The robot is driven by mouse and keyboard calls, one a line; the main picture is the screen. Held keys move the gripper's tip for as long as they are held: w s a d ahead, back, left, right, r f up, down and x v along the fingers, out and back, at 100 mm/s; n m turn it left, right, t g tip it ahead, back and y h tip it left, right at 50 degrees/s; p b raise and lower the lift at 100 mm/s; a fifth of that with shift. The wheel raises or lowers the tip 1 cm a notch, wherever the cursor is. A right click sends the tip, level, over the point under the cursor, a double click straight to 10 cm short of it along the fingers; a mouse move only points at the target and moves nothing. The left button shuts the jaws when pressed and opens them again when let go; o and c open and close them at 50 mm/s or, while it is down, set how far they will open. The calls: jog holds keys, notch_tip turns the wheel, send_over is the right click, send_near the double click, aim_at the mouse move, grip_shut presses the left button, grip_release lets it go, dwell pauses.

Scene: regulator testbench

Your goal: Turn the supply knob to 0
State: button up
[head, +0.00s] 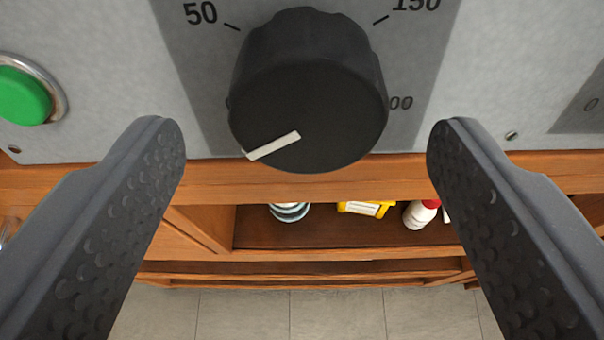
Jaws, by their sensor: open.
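The black knob (305,95) sits on the grey panel at the top middle of the head view. Its white pointer line points down and to the left. The printed marks 50, 150 and a partly hidden label ending in 00 show around it. No 0 label shows; the lower left of the dial is partly covered by the knob. My gripper (306,145) is open, with one dark textured finger on each side below the knob. Neither finger appears to touch it.
A green button (24,95) in a metal ring is at the left of the panel (110,60). Below is a wooden bench edge (330,178) with a shelf holding a striped item (290,211), a yellow item (366,208) and a white bottle with a red cap (419,215). A tiled floor lies beneath.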

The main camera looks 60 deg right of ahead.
jog(key=b+v, duration=0.2)
jog(key=v, duration=0.8)
jog(key=shift+a, duration=0.2)
jog(key=shift+r, duration=0.1)
